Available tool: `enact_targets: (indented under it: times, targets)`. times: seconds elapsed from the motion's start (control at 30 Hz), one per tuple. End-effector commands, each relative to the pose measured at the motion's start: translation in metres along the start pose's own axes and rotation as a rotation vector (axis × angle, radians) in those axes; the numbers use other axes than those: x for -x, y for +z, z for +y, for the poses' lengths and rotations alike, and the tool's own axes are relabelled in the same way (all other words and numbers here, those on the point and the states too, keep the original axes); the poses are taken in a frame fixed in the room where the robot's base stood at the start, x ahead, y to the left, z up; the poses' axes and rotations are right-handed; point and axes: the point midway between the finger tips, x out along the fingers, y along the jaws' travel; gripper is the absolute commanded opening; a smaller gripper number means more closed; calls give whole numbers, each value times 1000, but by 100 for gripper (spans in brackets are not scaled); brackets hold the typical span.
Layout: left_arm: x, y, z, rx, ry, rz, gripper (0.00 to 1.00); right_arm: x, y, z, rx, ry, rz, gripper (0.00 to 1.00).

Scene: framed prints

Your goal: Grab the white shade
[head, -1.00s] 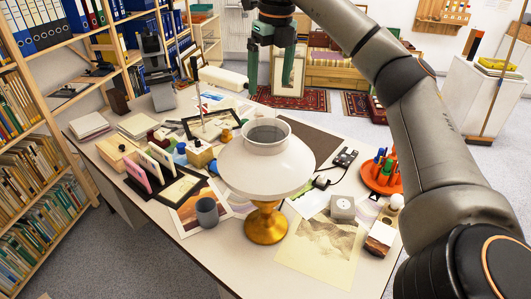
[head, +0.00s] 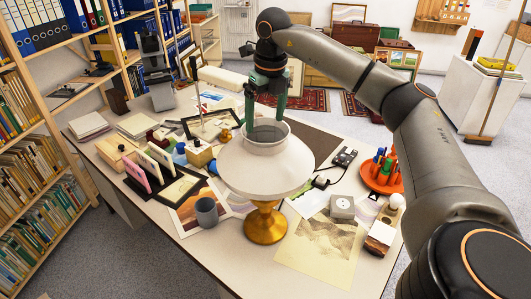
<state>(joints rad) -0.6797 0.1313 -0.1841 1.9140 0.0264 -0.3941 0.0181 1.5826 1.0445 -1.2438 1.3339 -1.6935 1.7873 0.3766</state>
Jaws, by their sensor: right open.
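The white shade (head: 262,168) is a wide white dome with a short open collar on top. It sits upright on the brass lamp base (head: 265,224) near the front middle of the table. My right gripper (head: 264,124) points down from above, its two green fingers apart at the far side of the collar. The fingers are at about the height of the collar's rim, and the lower end of the right finger is close to it. I cannot tell whether they touch it. My left gripper is not in view.
The table (head: 226,262) is crowded. A grey cup (head: 207,211) stands left of the lamp, and a red-orange tray (head: 381,174) with coloured bottles is at right. Bookshelves (head: 40,150) line the left side.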

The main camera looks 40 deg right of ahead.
Motion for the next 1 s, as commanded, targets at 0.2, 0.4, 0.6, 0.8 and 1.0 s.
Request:
enact_targets:
  times: [0.2,0.4,0.6,0.8,1.0]
  targets:
    - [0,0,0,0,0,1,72,0,0,0,0,0,0,80]
    - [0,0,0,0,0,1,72,0,0,0,0,0,0,57]
    - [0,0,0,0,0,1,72,1,0,0,0,0,0,35]
    - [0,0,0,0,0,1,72,1,0,0,0,0,0,12]
    - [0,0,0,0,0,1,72,1,0,0,0,0,0,0]
